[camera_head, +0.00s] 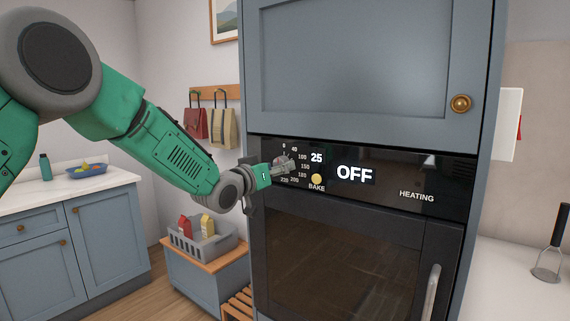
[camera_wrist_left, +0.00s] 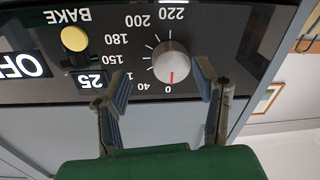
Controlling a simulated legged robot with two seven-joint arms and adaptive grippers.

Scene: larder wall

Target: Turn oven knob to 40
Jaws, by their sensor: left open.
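The oven knob (camera_wrist_left: 172,62) is a round grey dial on the oven's black control panel (camera_head: 440,180). In the left wrist view, which is upside down, its red mark points at 0. A ring of numbers from 0 and 40 up to 220 surrounds it. My left gripper (camera_wrist_left: 162,88) is open, with one finger on each side toward the knob and a visible gap to it. In the head view my left gripper (camera_head: 284,167) is in front of the dial and hides part of it. My right gripper is not in view.
The display (camera_head: 354,174) reads OFF, and a small display reads 25. A yellow BAKE button (camera_head: 316,179) sits right of the knob. The oven door handle (camera_head: 431,291) is below. A grey crate (camera_head: 203,242) with cartons stands at the lower left.

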